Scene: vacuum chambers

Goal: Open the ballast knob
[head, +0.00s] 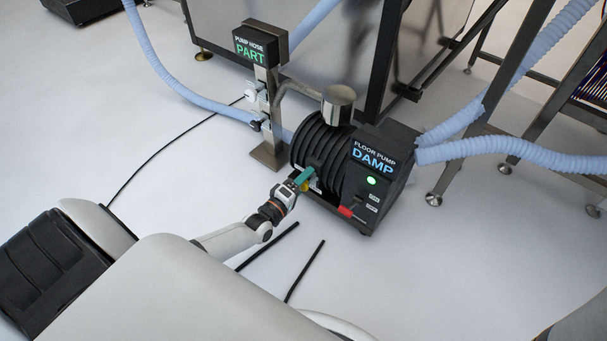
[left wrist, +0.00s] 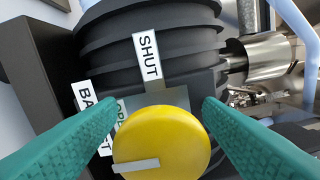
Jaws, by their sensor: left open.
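The ballast knob (left wrist: 165,137) is a round yellow knob on the black floor pump (head: 325,155). In the left wrist view a white bar on its face points left. A SHUT label (left wrist: 147,56) is above it. A partly hidden label, apparently OPEN, and a BALLAST label (left wrist: 86,97), also partly covered, are at its left. My left gripper (head: 304,177) has teal fingers spread open, one on each side of the knob. I cannot tell whether they touch it. In the head view the fingers hide most of the knob. My right gripper is not in view.
The pump has a DAMP display, a green light (head: 372,181) and a red switch (head: 347,211). A post with a PART sign (head: 254,49) stands behind it. Blue hoses (head: 510,146) run to both sides.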

